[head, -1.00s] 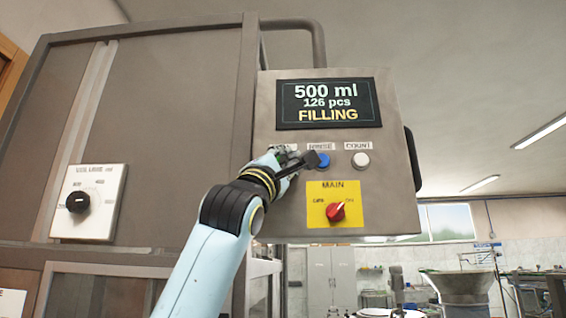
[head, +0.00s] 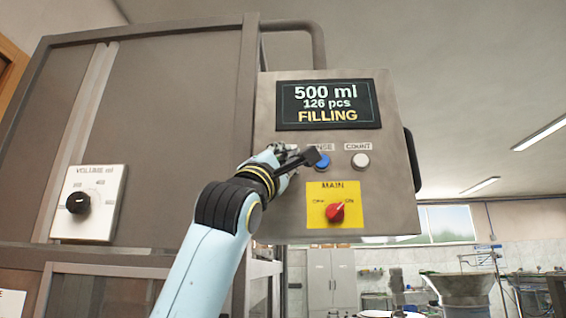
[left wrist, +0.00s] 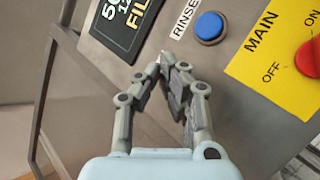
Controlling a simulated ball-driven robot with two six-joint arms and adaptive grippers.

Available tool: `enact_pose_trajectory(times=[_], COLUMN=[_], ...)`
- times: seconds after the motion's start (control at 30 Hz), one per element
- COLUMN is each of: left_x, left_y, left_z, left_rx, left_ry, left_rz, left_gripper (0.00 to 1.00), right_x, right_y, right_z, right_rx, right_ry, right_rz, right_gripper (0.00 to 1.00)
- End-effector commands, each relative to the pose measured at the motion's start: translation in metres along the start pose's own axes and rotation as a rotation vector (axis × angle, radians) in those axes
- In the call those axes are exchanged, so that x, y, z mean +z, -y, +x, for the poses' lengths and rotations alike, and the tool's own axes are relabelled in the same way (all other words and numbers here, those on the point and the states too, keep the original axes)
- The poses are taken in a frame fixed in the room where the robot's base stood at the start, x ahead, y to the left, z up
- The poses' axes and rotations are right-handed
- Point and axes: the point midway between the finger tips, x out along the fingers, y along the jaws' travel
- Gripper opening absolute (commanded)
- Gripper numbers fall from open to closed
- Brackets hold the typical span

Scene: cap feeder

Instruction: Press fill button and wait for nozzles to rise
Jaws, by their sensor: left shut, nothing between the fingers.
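The control box (head: 390,98) has a display (head: 327,103) that reads "500 ml, 126 pcs, FILLING". My left gripper (head: 285,150) is at the panel's left part, over the spot left of the blue RINSE button (head: 322,161). In the left wrist view my left gripper (left wrist: 168,62) is shut and empty, its fingertips together close to the panel, beside the RINSE label. The fill button is hidden behind the gripper in both views. Whether the fingertips touch it cannot be told. The nozzles are not in view. My right gripper is not in view.
The white COUNT button (head: 361,160) is right of RINSE. The red MAIN switch (head: 335,212) on its yellow plate points toward ON. A volume dial (head: 78,202) is on the machine's left panel. A metal hopper (head: 460,290) stands at lower right.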

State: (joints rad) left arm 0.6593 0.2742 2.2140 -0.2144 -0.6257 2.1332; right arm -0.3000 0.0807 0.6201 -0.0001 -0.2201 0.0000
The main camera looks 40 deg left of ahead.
Motion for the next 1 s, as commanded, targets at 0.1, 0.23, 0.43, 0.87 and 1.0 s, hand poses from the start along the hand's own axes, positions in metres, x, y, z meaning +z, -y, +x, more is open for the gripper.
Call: enact_pose_trajectory(times=[0.1,0.23,0.43,0.87,1.0], left_x=[0.000,0.003,0.013,0.026,0.025], left_y=[0.000,-0.003,-0.013,-0.026,-0.026], left_z=[0.000,-0.003,-0.016,-0.035,-0.035], left_rx=[0.000,0.001,0.002,0.001,0.001], left_ry=[0.000,0.001,0.001,0.001,0.001], left_rz=[0.000,-0.002,-0.004,0.000,0.000], left_gripper=[0.00,0.00,0.00,0.00,0.00], right_x=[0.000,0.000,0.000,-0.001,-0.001], right_y=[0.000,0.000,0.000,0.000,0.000], right_z=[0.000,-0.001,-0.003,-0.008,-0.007], right_rx=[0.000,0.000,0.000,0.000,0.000], right_ry=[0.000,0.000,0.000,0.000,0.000], right_rz=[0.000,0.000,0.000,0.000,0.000], right_gripper=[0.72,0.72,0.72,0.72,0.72])
